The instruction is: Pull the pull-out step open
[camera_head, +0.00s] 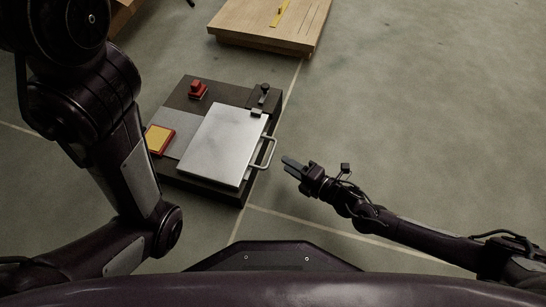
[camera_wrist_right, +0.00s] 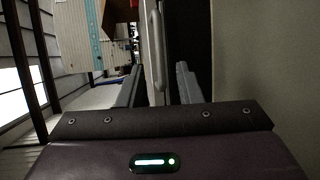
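The pull-out step appears to be the unit with the silver panel (camera_head: 228,140) on a dark base (camera_head: 210,191). A pale bar handle (camera_head: 272,153) sticks out from its right side. My right gripper (camera_head: 292,167) is just right of the handle, pointing at it. In the right wrist view my right gripper (camera_wrist_right: 158,85) has its two fingers apart, with nothing held between them. The handle (camera_wrist_right: 156,45) stands upright in that view, ahead and in line with the gap. Contact with the handle is not visible. My left arm shows at the left, its gripper out of view.
A red knob (camera_head: 197,90), a yellow pad with a red edge (camera_head: 160,138) and a dark latch-like part (camera_head: 263,95) sit around the silver panel. A wooden platform (camera_head: 262,42) stands farther back. The floor to the right is clear.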

